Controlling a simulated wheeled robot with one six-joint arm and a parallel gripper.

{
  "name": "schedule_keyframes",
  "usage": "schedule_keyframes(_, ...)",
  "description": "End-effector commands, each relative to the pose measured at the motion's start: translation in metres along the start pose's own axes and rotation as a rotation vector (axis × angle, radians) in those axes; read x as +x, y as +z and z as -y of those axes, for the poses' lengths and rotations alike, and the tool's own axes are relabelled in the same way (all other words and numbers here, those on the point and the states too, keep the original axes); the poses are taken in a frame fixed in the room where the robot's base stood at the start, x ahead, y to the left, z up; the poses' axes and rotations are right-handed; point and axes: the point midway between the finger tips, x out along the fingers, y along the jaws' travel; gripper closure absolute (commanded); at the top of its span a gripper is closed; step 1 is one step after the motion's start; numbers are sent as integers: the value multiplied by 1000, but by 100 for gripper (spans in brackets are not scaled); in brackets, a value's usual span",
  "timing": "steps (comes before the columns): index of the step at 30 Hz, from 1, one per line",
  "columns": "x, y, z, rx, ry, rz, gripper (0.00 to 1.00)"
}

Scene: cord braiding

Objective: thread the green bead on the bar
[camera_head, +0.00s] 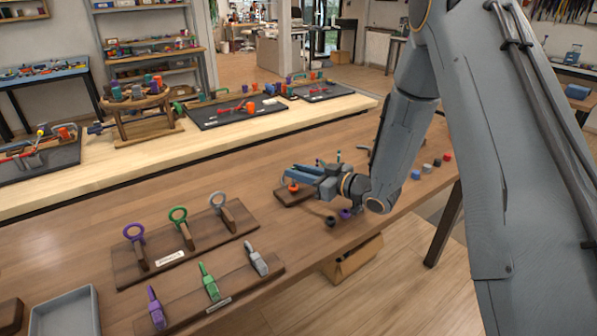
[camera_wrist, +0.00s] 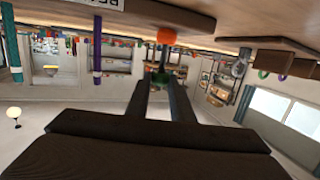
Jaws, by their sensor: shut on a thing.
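The green bead (camera_wrist: 161,81) is between my fingertips in the wrist view. My gripper (camera_wrist: 160,84) is shut on it. In the wrist view, which is upside down, a thin dark bar (camera_wrist: 162,60) runs between an orange bead (camera_wrist: 166,36) and the green bead. I cannot tell whether the bar passes into the green bead. In the head view, my gripper (camera_head: 300,175) is low over a small wooden base (camera_head: 292,198). The orange bead (camera_head: 293,187) sits at that base. The green bead is not clear in the head view.
Two wooden racks with purple, green and grey tools (camera_head: 177,214) stand left of my gripper, near a grey tray (camera_head: 66,312). Several more beads (camera_head: 427,167) lie right. Blue posts (camera_head: 338,156) stand behind.

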Motion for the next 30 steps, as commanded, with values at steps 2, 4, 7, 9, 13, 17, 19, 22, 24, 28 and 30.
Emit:
schedule_keyframes(2,0,2,0,0,0,0,100)
schedule_keyframes(4,0,2,0,0,0,0,100)
schedule_keyframes(7,0,2,0,0,0,0,100)
schedule_keyframes(9,0,2,0,0,0,0,100)
schedule_keyframes(13,0,2,0,0,0,0,100)
schedule_keyframes(17,0,2,0,0,0,0,66)
schedule_keyframes(19,0,2,0,0,0,0,57)
schedule_keyframes(22,0,2,0,0,0,0,57)
schedule_keyframes(24,0,2,0,0,0,0,57)
schedule_keyframes(28,0,2,0,0,0,0,45)
schedule_keyframes(30,0,2,0,0,0,0,45)
